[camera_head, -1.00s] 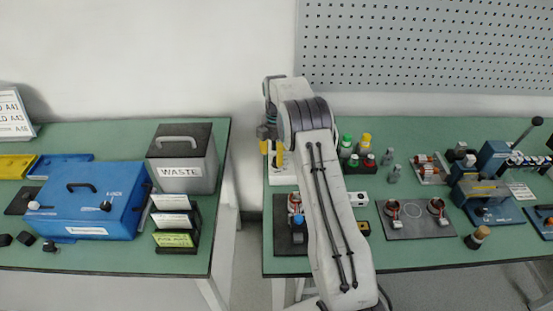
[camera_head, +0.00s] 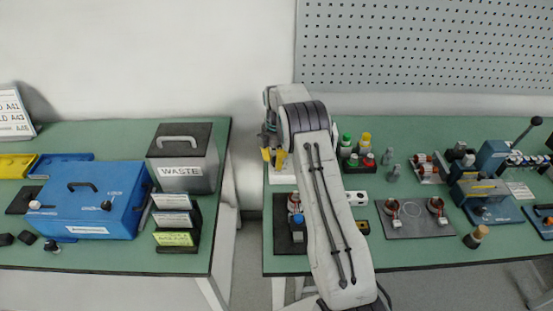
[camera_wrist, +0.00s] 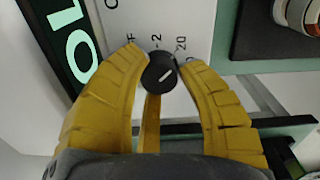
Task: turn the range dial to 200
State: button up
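The range dial (camera_wrist: 157,76) is a round black knob with a white line, on a white meter face (camera_wrist: 185,20). Its line slants to the upper right, roughly toward the "20" mark. A "2" mark and the end of an "OFF" mark show to the left of it; no "200" mark is visible. My gripper (camera_wrist: 162,58) has its yellow fingertips on either side of the dial, spread apart; whether they touch it is unclear. In the head view my gripper (camera_head: 273,158) is at the right bench's back left corner, over the white meter (camera_head: 283,176).
A dark display (camera_wrist: 75,45) with glowing green characters is left of the dial. A dark plate (camera_head: 284,240) with parts lies in front of the meter. A gap separates the benches; a waste bin (camera_head: 200,176) stands on the left one.

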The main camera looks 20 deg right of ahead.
grip_shut()
jog(key=shift+f, duration=0.1)
jog(key=shift+m+b, duration=0.4)
jog(key=shift+m, duration=0.6)
jog(key=shift+m+b, duration=0.3)
jog(key=shift+m, duration=1.5)
jog(key=shift+o, duration=1.5)
grip_release()
jog(key=shift+a, duration=0.15)
jog(key=shift+o, duration=1.1)
